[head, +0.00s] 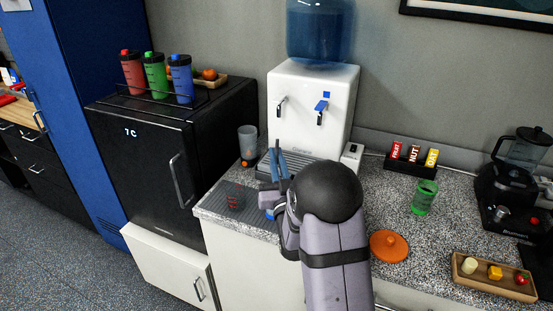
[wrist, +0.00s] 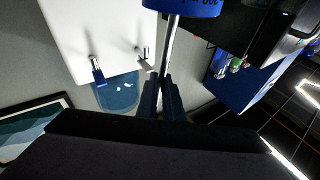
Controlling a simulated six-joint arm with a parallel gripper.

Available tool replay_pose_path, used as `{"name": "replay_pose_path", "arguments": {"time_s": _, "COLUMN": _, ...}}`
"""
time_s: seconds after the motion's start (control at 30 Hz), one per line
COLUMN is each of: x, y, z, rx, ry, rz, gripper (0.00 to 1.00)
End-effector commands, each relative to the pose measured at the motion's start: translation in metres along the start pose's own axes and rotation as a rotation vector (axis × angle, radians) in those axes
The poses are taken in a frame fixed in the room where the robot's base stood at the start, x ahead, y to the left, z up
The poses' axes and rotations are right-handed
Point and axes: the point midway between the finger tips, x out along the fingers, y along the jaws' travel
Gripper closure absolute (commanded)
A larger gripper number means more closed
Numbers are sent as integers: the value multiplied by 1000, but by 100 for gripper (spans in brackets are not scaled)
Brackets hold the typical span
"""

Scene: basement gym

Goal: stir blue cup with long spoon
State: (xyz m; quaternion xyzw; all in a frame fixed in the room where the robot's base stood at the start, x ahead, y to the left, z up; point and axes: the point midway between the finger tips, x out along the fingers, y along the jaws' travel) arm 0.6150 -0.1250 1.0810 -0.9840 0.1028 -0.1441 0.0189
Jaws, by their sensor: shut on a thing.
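My gripper (head: 276,165) is in front of the white water dispenser, with its fingers closed on the thin metal handle of the long spoon (wrist: 170,48), seen in the wrist view. The handle runs from the fingertips (wrist: 164,85) to the blue cup (wrist: 186,7), which is cut off by the picture's top edge. The wrist picture is turned upside down, so the cup is below the fingers. The spoon's lower end is hidden by the cup. In the head view only a bit of the blue cup (head: 269,213) seems to show beside my wrist.
A clear cup with red marks (head: 236,197) stands on the ribbed drain mat (head: 213,202), left of my gripper. A grey cup (head: 248,142) stands behind it by the dispenser (head: 309,100). To the right are an orange lid (head: 388,245), a green tumbler (head: 425,197) and a wooden tray (head: 493,287).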

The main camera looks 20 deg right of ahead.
Motion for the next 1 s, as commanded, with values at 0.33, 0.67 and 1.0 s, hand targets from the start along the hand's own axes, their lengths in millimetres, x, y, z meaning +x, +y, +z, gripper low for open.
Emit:
{"name": "replay_pose_path", "arguments": {"time_s": 0.33, "x": -7, "y": 2, "z": 25, "rx": 0, "ry": 1, "rz": 0, "gripper": 100}}
{"name": "replay_pose_path", "arguments": {"time_s": 0.67, "x": -10, "y": 2, "z": 34, "rx": 0, "ry": 1, "rz": 0, "gripper": 100}}
{"name": "replay_pose_path", "arguments": {"time_s": 1.0, "x": -10, "y": 2, "z": 34, "rx": 0, "ry": 1, "rz": 0, "gripper": 100}}
